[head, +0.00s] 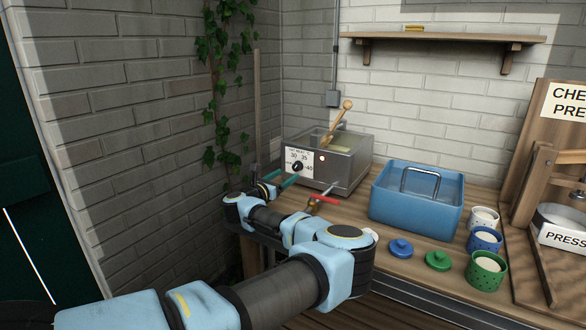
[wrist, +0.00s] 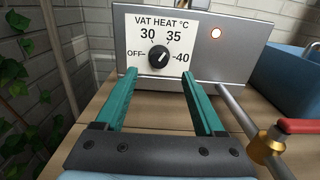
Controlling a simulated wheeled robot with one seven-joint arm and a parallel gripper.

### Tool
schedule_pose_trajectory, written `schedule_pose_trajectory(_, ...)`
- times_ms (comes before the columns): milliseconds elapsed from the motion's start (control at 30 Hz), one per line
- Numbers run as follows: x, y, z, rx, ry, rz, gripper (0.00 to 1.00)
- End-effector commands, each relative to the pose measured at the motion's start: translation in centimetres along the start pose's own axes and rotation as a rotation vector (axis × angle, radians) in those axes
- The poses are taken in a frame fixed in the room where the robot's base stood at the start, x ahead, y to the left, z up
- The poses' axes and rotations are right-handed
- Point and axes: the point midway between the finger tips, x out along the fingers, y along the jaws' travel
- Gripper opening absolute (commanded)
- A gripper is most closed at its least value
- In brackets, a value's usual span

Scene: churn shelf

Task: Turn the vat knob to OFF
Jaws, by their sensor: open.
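The vat (head: 345,165) is a grey metal box on the wooden bench, with a white dial plate on its front. The black vat knob (wrist: 158,56) sits on the plate among the marks OFF, 30, 35 and 40, with OFF at its left. Its white mark appears to point up and right, towards 35. The knob also shows small in the head view (head: 297,166). My gripper (wrist: 158,76) is open and empty, its two teal fingers reaching towards the plate, one to each side below the knob. I cannot tell whether they touch the plate. The gripper (head: 281,179) also shows in the head view.
A brass tap with a red handle (head: 324,199) sticks out right of my gripper. A blue tub (head: 400,205) stands farther right, with lids and pots before and beside it. A brick wall is at left.

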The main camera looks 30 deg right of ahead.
Motion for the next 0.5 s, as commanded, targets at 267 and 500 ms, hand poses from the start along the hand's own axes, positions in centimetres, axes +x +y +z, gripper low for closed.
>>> schedule_pose_trajectory(267,4.3,0.1,0.2,-0.001,0.000,0.000,0.71)
schedule_pose_trajectory(500,5.5,0.1,0.0,-0.001,0.000,0.002,0.71)
